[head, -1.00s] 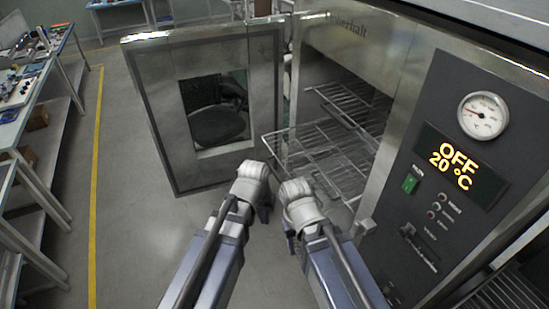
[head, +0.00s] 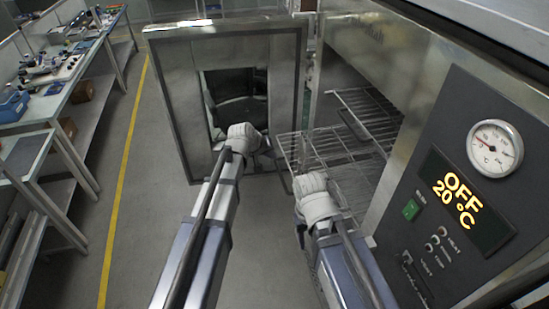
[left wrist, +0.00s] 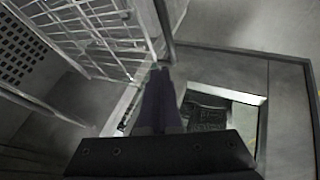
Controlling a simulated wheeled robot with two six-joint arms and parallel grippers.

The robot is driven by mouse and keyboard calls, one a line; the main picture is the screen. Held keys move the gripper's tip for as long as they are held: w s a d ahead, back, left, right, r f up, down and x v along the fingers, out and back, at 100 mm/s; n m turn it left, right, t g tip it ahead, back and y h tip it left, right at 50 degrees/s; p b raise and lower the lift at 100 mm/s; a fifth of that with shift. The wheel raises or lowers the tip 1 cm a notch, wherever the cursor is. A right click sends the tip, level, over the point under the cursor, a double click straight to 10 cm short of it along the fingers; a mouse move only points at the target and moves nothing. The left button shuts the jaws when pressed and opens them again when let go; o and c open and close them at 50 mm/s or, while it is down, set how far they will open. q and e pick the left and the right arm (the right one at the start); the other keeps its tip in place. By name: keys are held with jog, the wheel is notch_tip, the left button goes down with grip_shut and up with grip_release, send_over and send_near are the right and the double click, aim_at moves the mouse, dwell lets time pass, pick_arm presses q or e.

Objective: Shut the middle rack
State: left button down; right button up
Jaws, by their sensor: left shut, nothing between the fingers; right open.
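The oven (head: 350,60) stands at the right with its door (head: 180,100) swung open to the left. A wire rack (head: 292,150) sticks out of the oven opening, and another rack (head: 372,104) sits higher inside. My left gripper (head: 262,150) is beside the pulled-out rack's outer end, in front of the door. In the left wrist view its fingers (left wrist: 160,95) are shut and empty, close to the rack's edge bar (left wrist: 163,30); I cannot tell if they touch. My right gripper (head: 318,205) is lower, near the rack's near side; its fingertips are mostly hidden.
The control panel (head: 455,190) reads OFF, 20 °C. The door window (head: 238,95) shows a dark chair behind. Workbenches (head: 75,75) line the left, with a yellow floor line (head: 122,190). The floor between the benches and the oven is clear.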

pick_arm(q)
jog(key=b+x, duration=0.7)
jog(key=x, duration=0.2)
jog(key=shift+f, duration=0.15)
pick_arm(e)
notch_tip(320, 180, down, 8)
jog(key=shift+r, duration=0.25)
pick_arm(q)
jog(key=shift+d, duration=0.1)
